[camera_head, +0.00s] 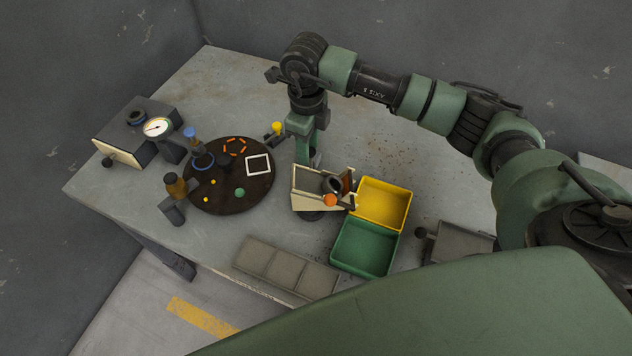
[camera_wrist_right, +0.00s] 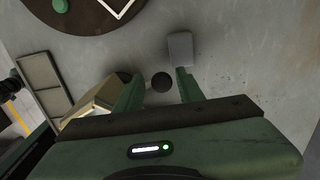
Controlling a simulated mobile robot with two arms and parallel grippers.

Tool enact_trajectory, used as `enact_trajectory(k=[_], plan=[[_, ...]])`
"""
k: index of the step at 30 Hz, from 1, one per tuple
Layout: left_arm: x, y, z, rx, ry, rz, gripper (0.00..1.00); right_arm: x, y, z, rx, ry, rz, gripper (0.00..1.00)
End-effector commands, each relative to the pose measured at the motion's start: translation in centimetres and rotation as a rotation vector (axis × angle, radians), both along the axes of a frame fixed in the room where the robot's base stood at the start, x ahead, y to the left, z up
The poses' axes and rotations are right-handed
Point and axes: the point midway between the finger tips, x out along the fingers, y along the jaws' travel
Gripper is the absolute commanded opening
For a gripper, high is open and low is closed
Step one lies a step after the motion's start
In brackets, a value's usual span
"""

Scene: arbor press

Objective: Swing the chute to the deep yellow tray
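The chute (camera_head: 308,201) is a cream, open-topped box on a dark round foot, with an orange knob (camera_head: 330,200) near its lower end. That end points right, at the left edges of the deep yellow tray (camera_head: 385,203) and the green tray. My right gripper (camera_head: 314,157) points down just behind the chute. In the right wrist view its fingers (camera_wrist_right: 159,90) are apart, with a dark round knob (camera_wrist_right: 161,82) showing between them. I cannot tell whether they touch it. Part of the chute (camera_wrist_right: 95,104) shows beside the left finger. My left gripper is not in view.
The green tray (camera_head: 365,248) adjoins the yellow tray in front. A dark turntable (camera_head: 228,196) and a gauge box (camera_head: 137,133) stand left. A grey compartment tray (camera_head: 285,268) lies at the front edge. The table behind the yellow tray is clear.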

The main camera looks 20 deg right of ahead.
Motion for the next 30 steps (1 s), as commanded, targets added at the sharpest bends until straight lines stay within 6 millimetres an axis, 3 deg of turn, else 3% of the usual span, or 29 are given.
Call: enact_trajectory(k=[13,30], plan=[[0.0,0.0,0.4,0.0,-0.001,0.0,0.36,0.1,-0.1,0.7,-0.001,-0.002,-0.001,0.44],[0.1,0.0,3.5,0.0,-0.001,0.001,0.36,0.1,-0.1,6.4,-0.001,-0.002,-0.001,0.44]])
